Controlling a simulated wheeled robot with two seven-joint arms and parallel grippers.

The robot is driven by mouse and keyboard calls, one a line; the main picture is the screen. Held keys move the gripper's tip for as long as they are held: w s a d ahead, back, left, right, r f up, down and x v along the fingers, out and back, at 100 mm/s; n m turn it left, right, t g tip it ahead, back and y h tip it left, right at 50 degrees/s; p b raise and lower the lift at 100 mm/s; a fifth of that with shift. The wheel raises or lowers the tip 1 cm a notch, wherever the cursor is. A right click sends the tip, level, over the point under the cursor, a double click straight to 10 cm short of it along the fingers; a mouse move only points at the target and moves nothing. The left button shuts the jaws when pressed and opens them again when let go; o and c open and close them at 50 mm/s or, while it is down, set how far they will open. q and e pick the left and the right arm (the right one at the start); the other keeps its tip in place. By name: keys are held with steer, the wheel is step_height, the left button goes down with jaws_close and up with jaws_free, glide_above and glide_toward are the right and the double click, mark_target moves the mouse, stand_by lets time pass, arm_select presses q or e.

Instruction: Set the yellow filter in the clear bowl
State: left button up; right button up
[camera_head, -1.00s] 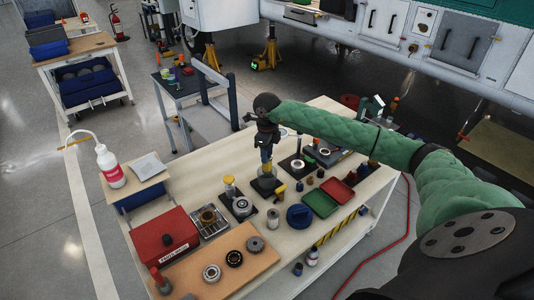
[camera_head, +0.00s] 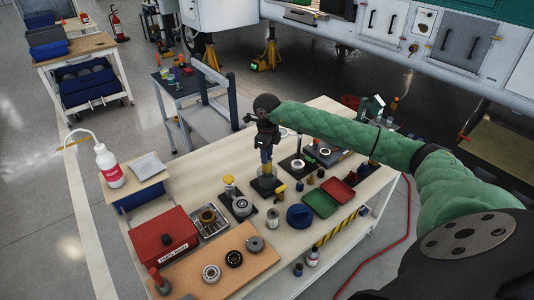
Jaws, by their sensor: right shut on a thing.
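My right gripper (camera_head: 266,159) points straight down over the middle of the workbench, shut on the yellow filter (camera_head: 266,168). Only a small part of the filter shows below the fingers. The clear bowl (camera_head: 267,176) stands on a dark square base directly beneath. The filter's lower end overlaps the bowl's top in this view; I cannot tell how deep it sits or whether it touches. My left gripper is not in view.
A yellow-topped part (camera_head: 229,181) stands left of the gripper. A red parts-wash box (camera_head: 163,237), a green tray (camera_head: 320,203) and a red tray (camera_head: 338,190) lie on the workbench (camera_head: 290,245). A blue round part (camera_head: 300,215) sits in front.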

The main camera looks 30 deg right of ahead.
steer(key=shift+f+b, duration=2.25)
steer(key=shift+f, duration=0.7)
stand_by(1.0)
steer(key=o, duration=1)
steer(key=shift+r, duration=0.15)
steer(key=shift+r+p, duration=1)
steer(key=shift+r, duration=2.4)
